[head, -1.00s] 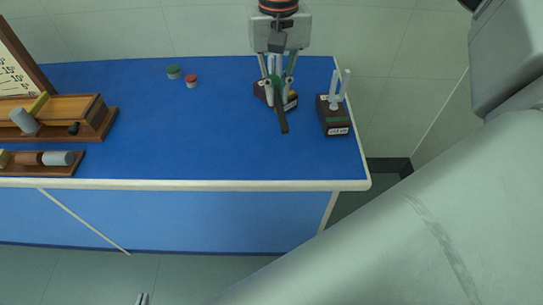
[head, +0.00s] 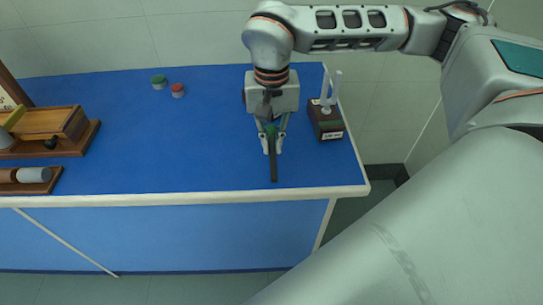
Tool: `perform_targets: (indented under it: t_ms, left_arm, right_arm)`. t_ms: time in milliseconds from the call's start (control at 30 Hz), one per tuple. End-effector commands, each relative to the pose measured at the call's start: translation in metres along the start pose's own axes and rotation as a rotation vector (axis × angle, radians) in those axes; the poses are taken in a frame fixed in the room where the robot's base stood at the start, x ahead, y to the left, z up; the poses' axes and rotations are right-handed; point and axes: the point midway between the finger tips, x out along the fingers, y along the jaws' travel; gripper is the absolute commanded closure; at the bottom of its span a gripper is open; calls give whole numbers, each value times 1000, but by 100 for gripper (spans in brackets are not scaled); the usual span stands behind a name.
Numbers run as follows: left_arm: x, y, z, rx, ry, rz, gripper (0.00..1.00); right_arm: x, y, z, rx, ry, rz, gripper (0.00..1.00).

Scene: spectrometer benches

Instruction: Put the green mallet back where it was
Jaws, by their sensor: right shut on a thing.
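My right gripper (head: 272,148) is shut on the green mallet (head: 274,170). The mallet's green head is between the fingers and its dark handle points down toward the table's front edge. The mallet appears over the blue table top, in front of my wrist; I cannot tell whether it touches the table. A dark stand (head: 325,122) with white upright pegs and a white label stands to the right of the gripper. Whatever is behind the gripper is hidden by it. My left gripper is not in view.
A green-topped jar (head: 158,81) and a red-topped jar (head: 177,90) stand at the back. A wooden box (head: 45,130) and a wooden rack (head: 30,182) are at the left. The middle of the blue table (head: 170,150) is clear.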

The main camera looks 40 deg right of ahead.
Motion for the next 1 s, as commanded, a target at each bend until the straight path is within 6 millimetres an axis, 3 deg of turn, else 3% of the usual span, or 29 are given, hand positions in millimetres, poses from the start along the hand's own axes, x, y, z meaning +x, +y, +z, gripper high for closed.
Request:
perform_targets:
  t_ms: [167,467,867,900,933,1000]
  left_arm:
    - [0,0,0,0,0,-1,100]
    - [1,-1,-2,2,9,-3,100]
    - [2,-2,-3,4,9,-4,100]
    - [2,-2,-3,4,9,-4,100]
    - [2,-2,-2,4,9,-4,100]
    - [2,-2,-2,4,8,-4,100]
  right_arm:
    - [10,0,0,1,0,1,100]
    - [48,0,-1,0,-1,1,100]
    - [52,0,-1,0,0,0,100]
    - [52,0,-1,0,1,0,82]
    - [52,0,-1,0,1,0,75]
    - [52,0,-1,0,1,0,73]
